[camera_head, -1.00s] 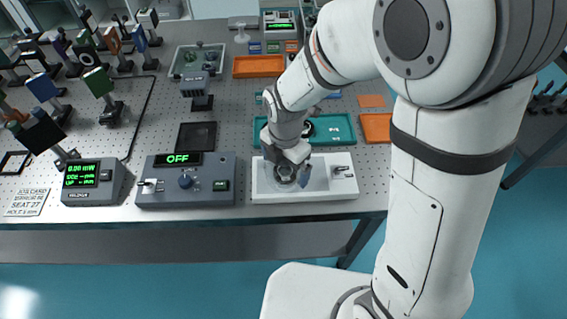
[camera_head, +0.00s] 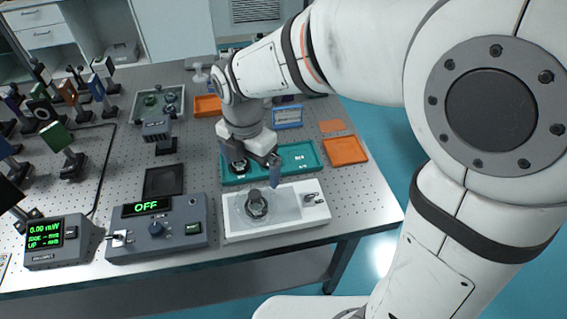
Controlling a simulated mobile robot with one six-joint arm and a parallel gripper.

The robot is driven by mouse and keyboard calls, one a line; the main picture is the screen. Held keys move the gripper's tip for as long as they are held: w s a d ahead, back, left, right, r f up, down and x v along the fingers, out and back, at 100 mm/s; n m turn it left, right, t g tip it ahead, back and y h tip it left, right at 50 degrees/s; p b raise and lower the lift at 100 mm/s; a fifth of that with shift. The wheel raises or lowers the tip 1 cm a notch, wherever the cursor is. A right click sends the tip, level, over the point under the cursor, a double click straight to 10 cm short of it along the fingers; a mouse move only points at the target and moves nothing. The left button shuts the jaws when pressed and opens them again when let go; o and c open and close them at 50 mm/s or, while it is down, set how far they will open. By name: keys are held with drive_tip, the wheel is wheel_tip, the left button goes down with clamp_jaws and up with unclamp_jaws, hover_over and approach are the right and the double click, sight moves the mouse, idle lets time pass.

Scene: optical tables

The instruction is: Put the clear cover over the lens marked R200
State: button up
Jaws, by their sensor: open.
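My gripper (camera_head: 252,170) is open, its fingers pointing down above the teal tray (camera_head: 310,168) and the back edge of the white station (camera_head: 318,228). A dark round lens mount (camera_head: 238,167) shows in the tray's left part, close to the left finger. Another dark round part (camera_head: 256,206) is on the white station, in front of my gripper, with a see-through area (camera_head: 283,209) around it. I cannot tell whether that is the clear cover. Small white labels show in the teal tray; I cannot read R200 on any part. My gripper hides some of the tray.
A grey control box (camera_head: 155,240) reading OFF and a power meter (camera_head: 55,243) stand left of the station. Several optic mounts (camera_head: 62,145) stand on the left. Orange trays (camera_head: 345,151) lie at right and behind. The front table edge is close to the station.

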drive_tip(key=s+d+r+m+t, duration=0.1)
drive_tip(key=s+d+r+m, duration=0.1)
drive_tip(key=d+m, duration=0.9)
drive_tip(key=s+d+r+m+t, duration=0.1)
drive_tip(key=s+d+m, duration=0.4)
drive_tip(key=d+m, duration=0.7)
drive_tip(key=shift+s+r+m+t, duration=0.3)
drive_tip(key=shift+r+m+t, duration=0.15)
drive_tip(key=shift+m, duration=2.85)
